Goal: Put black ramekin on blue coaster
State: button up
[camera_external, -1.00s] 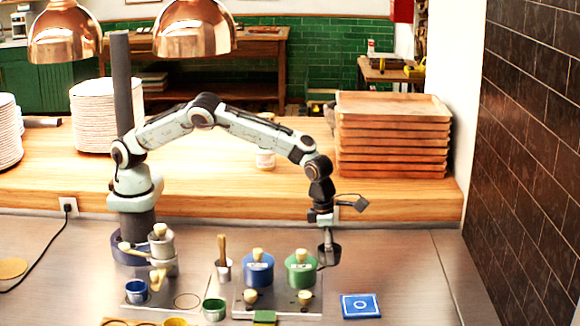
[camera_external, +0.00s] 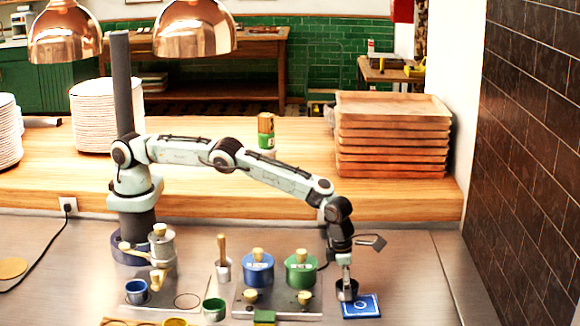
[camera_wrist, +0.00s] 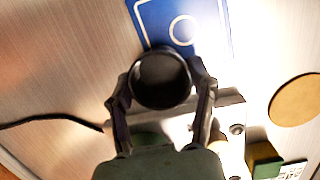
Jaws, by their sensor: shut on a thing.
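The black ramekin (camera_external: 346,290) is held in my gripper (camera_external: 347,281), low over the steel counter. The blue coaster (camera_external: 361,306), a square with a white ring, lies flat just to the right and front of the ramekin in the external view. In the wrist view, the ramekin (camera_wrist: 160,80) sits between both fingers of my gripper (camera_wrist: 161,88), which is shut on it. There the coaster (camera_wrist: 205,30) shows beyond the ramekin, and the ramekin overlaps its lower edge. I cannot tell whether the ramekin touches the coaster or the counter.
A green pot (camera_external: 301,270) and a blue pot (camera_external: 258,268) stand on a metal stand to the left. A green cup (camera_external: 214,309) and a blue cup (camera_external: 137,291) are farther left. The counter (camera_external: 420,285) right of the coaster is clear.

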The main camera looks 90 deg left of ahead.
jog(key=shift+f, duration=0.1)
jog(key=o, duration=1.2)
jog(key=shift+c, duration=0.2)
notch_tip(320, 180, up, 11)
jog(key=s, duration=0.2)
jog(key=s+a+r+n, duration=1.25)
jog(key=r+n, duration=0.25)
jog(key=n, duration=0.2)
jog(key=s+a+f+n+g, duration=0.1)
jog(key=s+a+n, duration=0.3)
jog(key=s+n, duration=0.6)
jog(key=s+a+f+n+g, duration=0.1)
jog(key=s+a+n, duration=0.3)
jog(key=s+n, duration=0.6)
jog(key=s+f, duration=0.1)
jog(key=s, duration=0.6)
jog(key=shift+y, duration=0.4)
